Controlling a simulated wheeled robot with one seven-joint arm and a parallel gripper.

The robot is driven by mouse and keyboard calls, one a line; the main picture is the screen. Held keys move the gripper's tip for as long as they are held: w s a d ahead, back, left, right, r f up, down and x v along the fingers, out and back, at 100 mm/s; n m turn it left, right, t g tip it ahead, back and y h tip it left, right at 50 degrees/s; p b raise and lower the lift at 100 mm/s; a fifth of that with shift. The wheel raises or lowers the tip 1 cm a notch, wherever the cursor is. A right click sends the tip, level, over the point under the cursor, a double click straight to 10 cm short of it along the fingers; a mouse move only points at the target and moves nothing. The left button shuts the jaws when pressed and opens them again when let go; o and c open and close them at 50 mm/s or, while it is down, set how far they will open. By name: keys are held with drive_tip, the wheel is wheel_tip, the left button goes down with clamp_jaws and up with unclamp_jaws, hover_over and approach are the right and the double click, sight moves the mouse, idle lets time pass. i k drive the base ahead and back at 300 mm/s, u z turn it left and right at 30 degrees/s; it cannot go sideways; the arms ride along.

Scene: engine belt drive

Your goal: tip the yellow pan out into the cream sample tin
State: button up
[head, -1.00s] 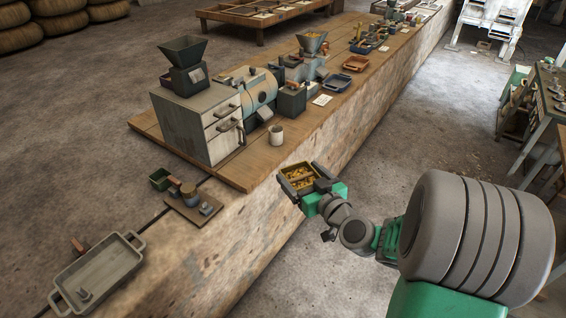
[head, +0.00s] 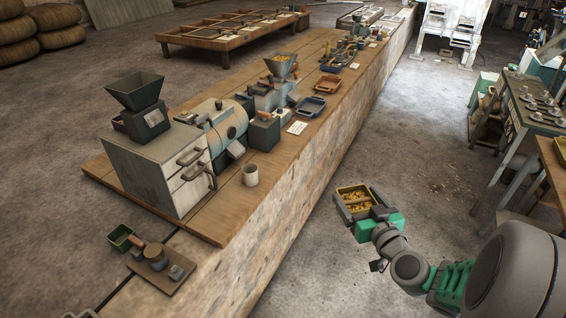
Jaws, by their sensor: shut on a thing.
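The yellow pan (head: 353,187) is in my gripper (head: 375,215), in the lower middle right of the head view. It looks level and holds yellow-brown pieces. My gripper is shut on its near side; the fingertips are partly hidden by the pan. The pan is over the floor, to the right of the bench and apart from it. A cream tin (head: 251,175) stands upright on the bench's near right edge, left of the pan. Its inside is too small to make out.
A grey cabinet with a hopper (head: 136,91) and a pale blue drum machine (head: 221,119) stand behind the tin. A blue tray (head: 311,107) and a brown tray (head: 329,84) lie farther along the wooden bench (head: 216,232). Floor between is clear.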

sight(249, 171)
drive_tip(key=z, duration=0.1)
drive_tip(key=i, duration=0.75)
drive_tip(key=u, duration=0.7)
drive_tip(key=i, duration=0.6)
drive_tip(key=u, duration=0.6)
